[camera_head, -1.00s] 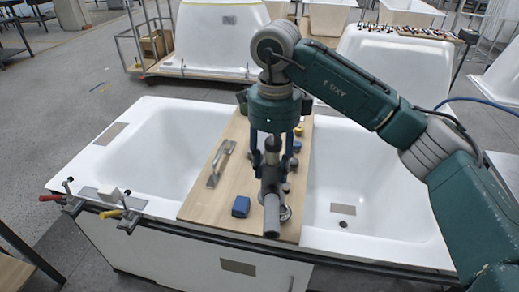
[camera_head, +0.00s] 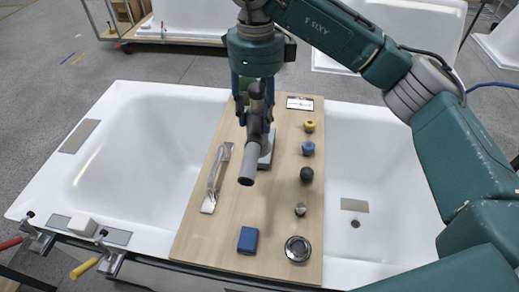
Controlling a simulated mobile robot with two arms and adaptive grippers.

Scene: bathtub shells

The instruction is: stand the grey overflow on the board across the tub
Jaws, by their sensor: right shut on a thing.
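The wooden board (camera_head: 226,224) lies across the white tub (camera_head: 137,150). My right gripper (camera_head: 254,98) is over the far half of the board, shut on the upper part of the grey overflow (camera_head: 252,152). The overflow is a grey pipe with a dark upper end; its round open end points toward the near side. A pale grey block (camera_head: 267,150) shows right behind it, partly hidden; I cannot tell whether they touch. Whether the overflow touches the board is unclear. My left gripper is not in view.
On the board, a metal trowel-like tool (camera_head: 216,178) lies left, a blue block (camera_head: 248,240) and a round drain (camera_head: 298,249) near the front. Yellow (camera_head: 309,126), blue (camera_head: 308,148) and dark knobs line the right. A framed card (camera_head: 300,103) lies at the far end.

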